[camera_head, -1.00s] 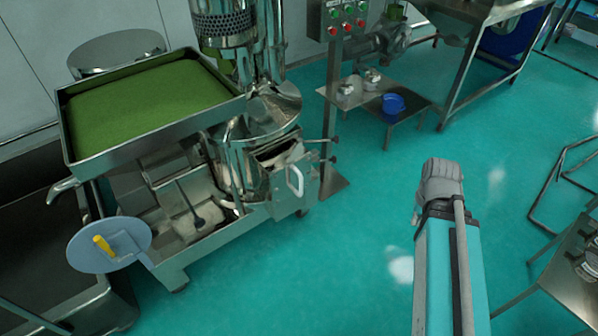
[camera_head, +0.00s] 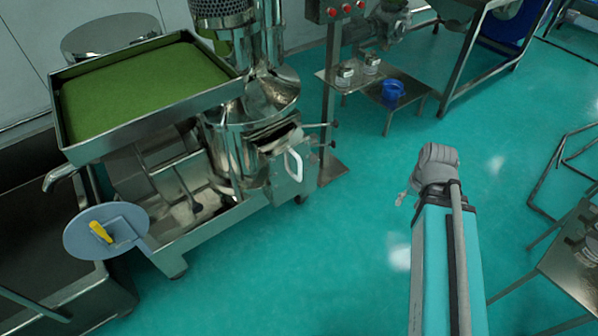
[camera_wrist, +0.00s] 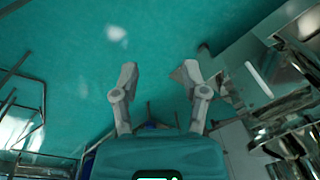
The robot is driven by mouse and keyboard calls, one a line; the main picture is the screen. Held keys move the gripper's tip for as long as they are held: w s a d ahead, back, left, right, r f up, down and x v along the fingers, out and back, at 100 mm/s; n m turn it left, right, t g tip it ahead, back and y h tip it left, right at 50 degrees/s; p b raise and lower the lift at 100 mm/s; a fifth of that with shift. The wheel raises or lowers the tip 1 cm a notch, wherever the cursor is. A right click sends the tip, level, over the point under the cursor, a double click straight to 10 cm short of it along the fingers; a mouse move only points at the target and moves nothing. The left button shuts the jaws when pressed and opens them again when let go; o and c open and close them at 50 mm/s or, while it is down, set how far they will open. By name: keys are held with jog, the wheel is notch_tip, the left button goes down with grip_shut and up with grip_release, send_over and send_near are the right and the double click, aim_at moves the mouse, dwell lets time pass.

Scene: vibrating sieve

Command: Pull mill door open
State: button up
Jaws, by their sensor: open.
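The mill (camera_head: 240,135) is a shiny metal machine left of centre in the head view. Its small metal door (camera_head: 288,178) has a white loop handle (camera_head: 293,164) and faces my arm. The white handle also shows at the right in the wrist view (camera_wrist: 258,79). My gripper (camera_head: 403,199) is right of the door, apart from it, with bare floor between; its fingers are mostly hidden by the wrist there. In the wrist view my gripper (camera_wrist: 158,78) has its two fingers spread and nothing between them.
A green-filled tray (camera_head: 140,90) sits above the machine's left part. A round plate with a yellow handle (camera_head: 101,231) is at lower left. A low metal table with a blue container (camera_head: 393,90) stands behind. A metal table (camera_head: 575,255) is at right. Teal floor between is clear.

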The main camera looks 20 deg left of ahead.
jog(key=w+a+f+n+t+y+b, duration=0.1)
jog(key=w+a+f+n+y+b, duration=0.3)
jog(key=a+f+b, duration=0.4)
jog(key=w+a+f+n+t+y+b, duration=0.2)
jog(key=w+a+f+n+y+b, duration=0.15)
jog(key=a+f+b, duration=0.5)
jog(key=n+t+y+b, duration=0.45)
jog(key=y+b, duration=0.35)
jog(key=b, duration=1.5)
send_near(300, 169)
jog(key=v, duration=0.3)
jog(key=shift+w+d+f+h, duration=0.1)
jog(key=shift+d+f+h, duration=0.15)
jog(key=shift+f, duration=0.1)
jog(key=shift+a, duration=0.1)
jog(key=x, duration=1.3)
jog(key=shift+w+a+r, duration=0.15)
jog(key=shift+w+a, duration=0.1)
jog(key=shift+a, duration=0.1)
grip_shut()
